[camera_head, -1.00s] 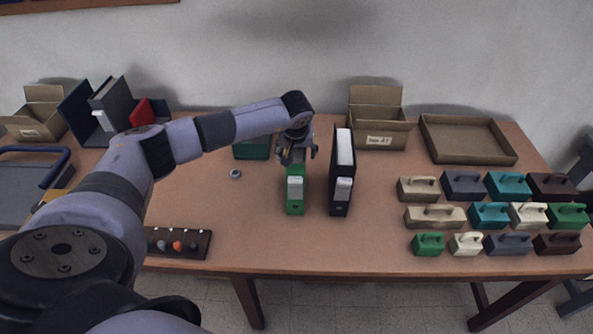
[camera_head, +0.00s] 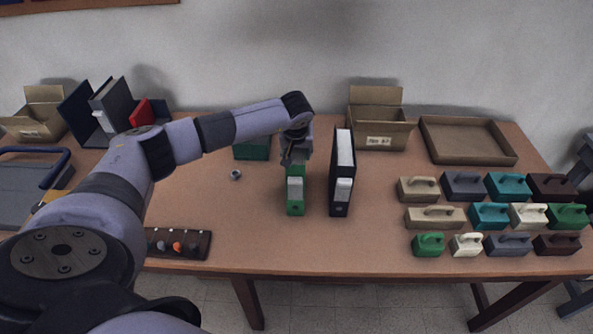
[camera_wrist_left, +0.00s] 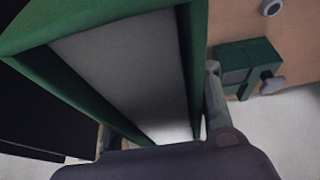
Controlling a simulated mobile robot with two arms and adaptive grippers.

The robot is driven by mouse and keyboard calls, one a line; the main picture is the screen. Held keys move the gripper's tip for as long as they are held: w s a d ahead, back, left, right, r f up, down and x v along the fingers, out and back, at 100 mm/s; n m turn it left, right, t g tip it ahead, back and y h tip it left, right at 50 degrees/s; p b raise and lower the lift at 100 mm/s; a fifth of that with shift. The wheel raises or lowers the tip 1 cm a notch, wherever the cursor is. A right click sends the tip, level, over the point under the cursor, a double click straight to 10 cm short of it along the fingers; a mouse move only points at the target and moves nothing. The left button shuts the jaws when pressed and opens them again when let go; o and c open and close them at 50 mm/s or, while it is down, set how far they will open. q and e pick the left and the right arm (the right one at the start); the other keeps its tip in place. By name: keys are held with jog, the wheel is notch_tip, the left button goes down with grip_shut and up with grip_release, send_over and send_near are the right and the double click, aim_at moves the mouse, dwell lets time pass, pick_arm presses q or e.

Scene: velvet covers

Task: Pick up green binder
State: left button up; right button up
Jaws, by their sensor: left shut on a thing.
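The green binder (camera_head: 295,198) stands upright on the table, left of a black binder (camera_head: 342,190). My left gripper (camera_head: 295,160) reaches down from above and is shut on the green binder's top part. In the left wrist view the green binder (camera_wrist_left: 199,60) fills the middle, with grey-white pages between its covers and a finger along its right side. The black binder (camera_wrist_left: 30,115) shows at the left edge there. My right gripper is not in view.
A green box (camera_head: 251,149) stands behind the arm, and a small ring (camera_head: 235,174) lies to its front left. An open cardboard box (camera_head: 380,125), a shallow tray (camera_head: 468,158) and several handled blocks (camera_head: 435,216) occupy the right. The front middle is clear.

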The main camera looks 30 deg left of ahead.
pick_arm(q)
grip_shut()
